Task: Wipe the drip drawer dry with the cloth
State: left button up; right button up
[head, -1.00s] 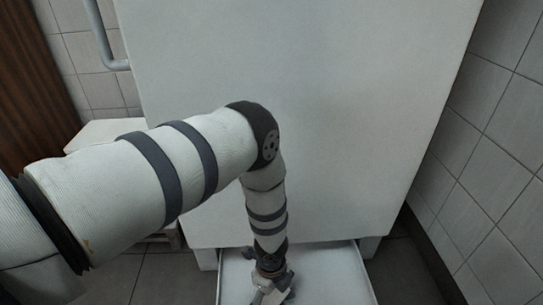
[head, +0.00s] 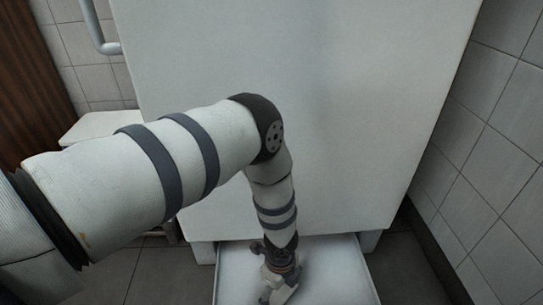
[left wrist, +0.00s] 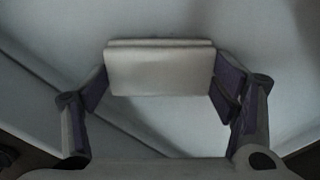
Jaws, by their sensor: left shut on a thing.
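The drip drawer (head: 335,270) is a shallow white tray with low rims, pulled out at the foot of a large white cabinet. My left gripper (head: 277,284) points down into the drawer, left of its middle. In the left wrist view, my left gripper (left wrist: 163,84) is shut on the cloth (left wrist: 160,70), a pale folded pad held between its two fingers. The drawer's pale floor (left wrist: 250,35) lies behind the cloth. I cannot tell whether the cloth touches it. The cloth does not show clearly in the head view. I see no clear wetness in the drawer.
The white cabinet (head: 330,110) rises right behind the drawer. A tiled wall (head: 475,170) stands close on the right. A low white stool or table (head: 100,126) and a grey rail (head: 97,28) are at the left. The dark tiled floor (head: 160,272) is bare left of the drawer.

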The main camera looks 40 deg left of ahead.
pick_arm(q)
jog(key=shift+w+d, duration=0.4)
jog(key=shift+w, duration=0.05)
jog(key=shift+w+d, duration=1.2)
jog(key=shift+w, duration=0.2)
